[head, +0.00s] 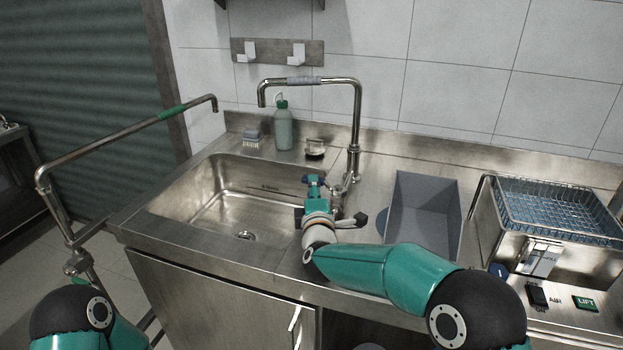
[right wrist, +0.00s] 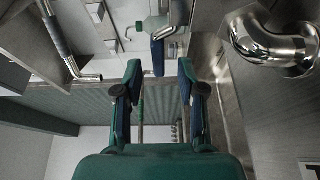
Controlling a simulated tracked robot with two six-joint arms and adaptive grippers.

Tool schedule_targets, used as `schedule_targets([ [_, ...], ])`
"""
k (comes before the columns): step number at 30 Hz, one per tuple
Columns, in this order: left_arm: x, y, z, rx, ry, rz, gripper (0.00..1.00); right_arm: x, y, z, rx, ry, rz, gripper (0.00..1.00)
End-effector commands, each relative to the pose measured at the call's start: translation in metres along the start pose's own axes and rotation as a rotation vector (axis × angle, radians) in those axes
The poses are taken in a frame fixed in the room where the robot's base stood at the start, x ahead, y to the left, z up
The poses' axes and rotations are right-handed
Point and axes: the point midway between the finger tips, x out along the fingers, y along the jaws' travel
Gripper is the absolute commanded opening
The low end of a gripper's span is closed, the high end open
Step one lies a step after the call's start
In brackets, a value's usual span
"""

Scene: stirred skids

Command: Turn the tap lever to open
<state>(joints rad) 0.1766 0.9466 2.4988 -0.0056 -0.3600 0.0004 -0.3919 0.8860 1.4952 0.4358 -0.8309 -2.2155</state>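The steel tap (head: 356,130) stands at the back right of the sink, with a grey sleeve on its bent spout. In the right wrist view its polished body (right wrist: 275,45) is at the upper right, and a lever with a blue grip (right wrist: 157,57) points down from it. My right gripper (head: 314,181) is over the sink's right side, close to the tap's base. In the right wrist view the gripper (right wrist: 160,92) is open, and the blue grip lies just beyond the gap between its fingertips, apparently untouched. My left gripper is out of view.
A green bottle (head: 284,128), a brush (head: 251,139) and a small round item (head: 315,148) stand behind the sink basin (head: 220,210). A grey bin (head: 424,210) and a steel box with a blue basket (head: 555,213) are at right. Another spout with a green sleeve (head: 172,112) is at left.

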Motion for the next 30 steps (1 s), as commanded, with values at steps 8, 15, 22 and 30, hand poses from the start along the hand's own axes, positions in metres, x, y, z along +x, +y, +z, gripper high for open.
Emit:
schedule_targets([
  [8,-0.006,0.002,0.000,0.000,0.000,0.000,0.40,0.035,0.000,0.000,0.001,0.000,-0.001,0.40],
  [15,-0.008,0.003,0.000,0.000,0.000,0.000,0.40,0.046,0.000,-0.001,0.001,0.001,-0.001,0.40],
  [22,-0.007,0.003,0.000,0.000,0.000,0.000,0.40,0.046,0.000,-0.001,0.001,0.001,0.000,0.40],
  [30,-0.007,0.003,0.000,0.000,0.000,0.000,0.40,0.046,0.000,-0.001,0.000,0.001,0.000,0.03],
])
